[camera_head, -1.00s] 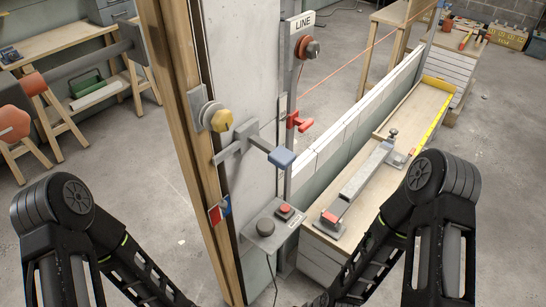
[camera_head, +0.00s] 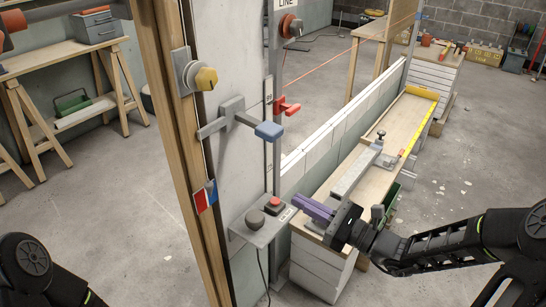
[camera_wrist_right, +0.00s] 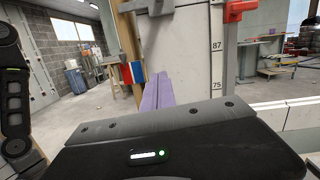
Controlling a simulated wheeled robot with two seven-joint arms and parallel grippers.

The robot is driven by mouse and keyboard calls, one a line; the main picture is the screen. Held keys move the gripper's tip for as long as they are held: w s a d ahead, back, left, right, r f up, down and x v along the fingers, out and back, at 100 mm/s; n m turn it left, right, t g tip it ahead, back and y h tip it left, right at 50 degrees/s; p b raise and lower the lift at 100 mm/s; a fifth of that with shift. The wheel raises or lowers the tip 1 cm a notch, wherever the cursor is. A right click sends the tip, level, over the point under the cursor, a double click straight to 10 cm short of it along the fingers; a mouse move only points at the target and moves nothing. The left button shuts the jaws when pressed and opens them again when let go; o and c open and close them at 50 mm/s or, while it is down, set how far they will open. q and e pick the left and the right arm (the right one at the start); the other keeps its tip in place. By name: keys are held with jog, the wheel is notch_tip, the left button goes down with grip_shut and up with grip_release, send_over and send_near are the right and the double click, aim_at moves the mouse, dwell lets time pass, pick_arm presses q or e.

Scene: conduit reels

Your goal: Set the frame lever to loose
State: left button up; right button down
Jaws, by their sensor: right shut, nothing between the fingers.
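A grey lever with a blue grip (camera_head: 268,131) sticks out from a bracket on the wooden frame post (camera_head: 176,150) in the head view. A red and blue plate (camera_head: 205,196) is fixed lower on the same post; it also shows in the right wrist view (camera_wrist_right: 132,73). No marking for loose is readable. My right gripper (camera_head: 301,204) has purple fingers, is shut and empty, and is below and right of the blue grip, apart from it. Its fingers also show in the right wrist view (camera_wrist_right: 159,82). My left gripper is out of view.
A yellow knob (camera_head: 205,79) sits above the lever. A red lever (camera_head: 287,107) and a red dial (camera_head: 291,26) are on the LINE post. A button box (camera_head: 258,229) juts out beside my right fingers. A long workbench (camera_head: 408,118) stands behind my right gripper.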

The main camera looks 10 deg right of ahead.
aim_at(257, 125)
jog(key=r, duration=0.1)
jog(key=d+r+m+t, duration=0.1)
jog(key=r, duration=0.1)
jog(key=d+r+t, duration=0.1)
jog(key=shift+r+y, duration=0.3)
jog(key=shift+r, duration=0.05)
jog(key=shift+w+a, duration=0.15)
jog(key=w+a+r, duration=0.5)
jog(key=w+r, duration=0.2)
jog(key=shift+a+p, duration=0.3)
jog(key=shift+a, duration=0.05)
jog(key=shift+r, duration=0.15)
